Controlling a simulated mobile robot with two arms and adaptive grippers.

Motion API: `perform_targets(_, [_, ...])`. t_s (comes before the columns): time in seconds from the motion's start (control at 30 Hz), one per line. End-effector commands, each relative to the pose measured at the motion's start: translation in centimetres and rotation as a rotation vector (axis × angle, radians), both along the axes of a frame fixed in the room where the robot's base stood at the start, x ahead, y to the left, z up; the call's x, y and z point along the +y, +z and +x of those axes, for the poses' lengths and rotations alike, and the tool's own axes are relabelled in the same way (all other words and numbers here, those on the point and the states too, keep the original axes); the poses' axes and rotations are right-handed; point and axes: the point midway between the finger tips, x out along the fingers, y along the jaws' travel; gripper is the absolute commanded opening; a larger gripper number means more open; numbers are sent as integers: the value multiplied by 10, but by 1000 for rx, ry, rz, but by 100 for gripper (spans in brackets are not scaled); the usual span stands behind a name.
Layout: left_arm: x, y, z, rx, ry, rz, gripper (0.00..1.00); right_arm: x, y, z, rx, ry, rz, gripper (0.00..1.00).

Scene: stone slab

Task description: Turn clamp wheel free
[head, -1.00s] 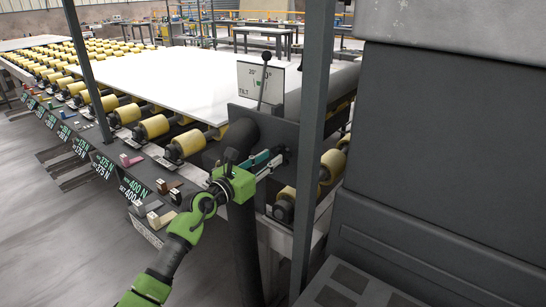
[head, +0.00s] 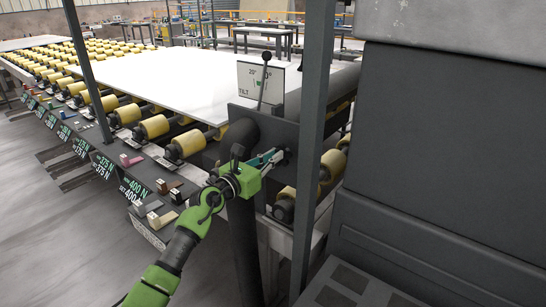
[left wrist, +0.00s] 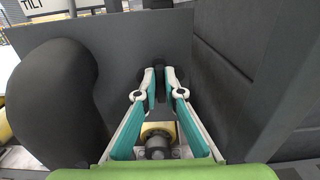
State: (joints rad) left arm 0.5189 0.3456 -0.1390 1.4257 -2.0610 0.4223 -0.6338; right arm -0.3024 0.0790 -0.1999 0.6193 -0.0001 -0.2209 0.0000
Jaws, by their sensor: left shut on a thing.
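The clamp wheel (left wrist: 160,82) is a small dark knob on the dark upright plate, mostly hidden between my fingers. In the head view my left gripper (head: 279,156) reaches it from the left at the plate's face. In the left wrist view the gripper's teal and pale fingers (left wrist: 161,78) close on the wheel from both sides, their tips against it near the plate. The dark plate (head: 290,130) carries the wheel. The wheel's shape and turn angle cannot be made out. My right gripper does not show.
A tilt lever with a black ball (head: 266,57) rises by a TILT sign (head: 247,78). A dark rounded cylinder (left wrist: 55,100) stands close left of my fingers. A grey post (head: 314,140) stands to the right. A white slab (head: 180,80) lies on yellow rollers behind.

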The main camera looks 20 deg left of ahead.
Motion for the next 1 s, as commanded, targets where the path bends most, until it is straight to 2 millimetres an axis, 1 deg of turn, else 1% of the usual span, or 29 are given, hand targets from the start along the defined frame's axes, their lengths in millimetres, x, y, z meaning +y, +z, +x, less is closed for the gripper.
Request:
perform_targets(0.17, [1, 2, 0, 20, 1, -55, 0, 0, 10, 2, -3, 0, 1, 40])
perform_targets(0.37, [3, 3, 1, 68, 1, -181, 0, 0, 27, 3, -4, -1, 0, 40])
perform_targets(0.6, [6, 2, 2, 145, 2, -389, 0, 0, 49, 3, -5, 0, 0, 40])
perform_targets(1.0, [11, -3, 4, 273, 3, -746, 0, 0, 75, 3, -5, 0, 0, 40])
